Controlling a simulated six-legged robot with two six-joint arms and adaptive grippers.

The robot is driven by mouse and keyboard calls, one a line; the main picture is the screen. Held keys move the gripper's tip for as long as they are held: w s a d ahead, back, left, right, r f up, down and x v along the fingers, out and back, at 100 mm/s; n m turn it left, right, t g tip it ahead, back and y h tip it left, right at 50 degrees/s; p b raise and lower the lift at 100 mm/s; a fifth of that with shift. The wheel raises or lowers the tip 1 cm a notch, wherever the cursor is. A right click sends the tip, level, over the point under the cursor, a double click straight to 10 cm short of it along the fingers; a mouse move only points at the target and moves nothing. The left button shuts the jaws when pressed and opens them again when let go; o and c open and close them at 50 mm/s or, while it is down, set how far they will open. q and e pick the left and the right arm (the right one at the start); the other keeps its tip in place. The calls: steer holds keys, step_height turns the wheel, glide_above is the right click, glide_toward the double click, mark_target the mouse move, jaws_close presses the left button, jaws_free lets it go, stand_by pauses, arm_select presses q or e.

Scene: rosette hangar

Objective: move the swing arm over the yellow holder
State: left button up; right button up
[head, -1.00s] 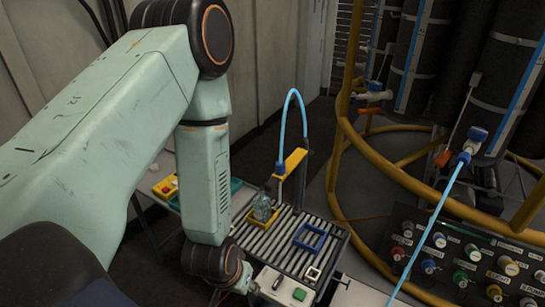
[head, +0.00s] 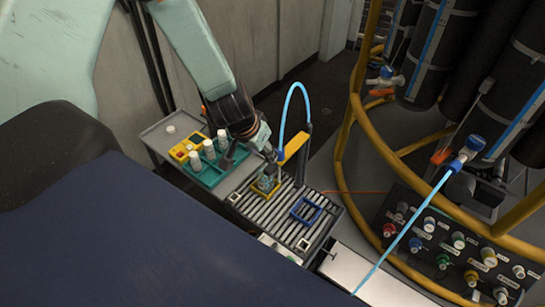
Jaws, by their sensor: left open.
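The swing arm (head: 296,145) is a yellow bar on a post at the back of the roller table, with a blue hose looping up from it. Its free end reaches toward the left, close to my gripper. The yellow holder (head: 254,196) is a square frame on the rollers, with a small clear bottle (head: 264,183) standing in it. My left gripper (head: 265,153) is open, just left of the swing arm's end and above the bottle. Whether it touches the arm cannot be told. My right gripper is not in view.
A blue square holder (head: 318,217) sits empty to the right on the rollers. Left are a teal rack (head: 208,178) with white-capped bottles and a yellow box (head: 187,144) with a red button. A yellow pipe frame (head: 345,140) and a knob panel (head: 455,235) stand at right.

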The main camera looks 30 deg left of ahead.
mark_target(270, 167)
arm_select(q)
steer(key=shift+m, duration=0.6)
steer(key=b+x, duration=0.1)
steer(key=x, duration=0.1)
steer(key=b+x, duration=0.4)
steer(key=x, duration=0.1)
steer(key=shift+s+f, duration=0.2)
steer(key=shift+d+f+b, duration=0.1)
steer(key=shift+f+b, duration=0.25)
steer(key=shift+b, duration=0.1)
steer(key=shift+s, duration=0.15)
steer(key=shift+w+f, duration=0.1)
steer(key=shift+w, duration=0.25)
steer(key=c, duration=0.3)
steer(key=shift+s, duration=0.25)
steer(key=c, duration=0.3)
jaws_close()
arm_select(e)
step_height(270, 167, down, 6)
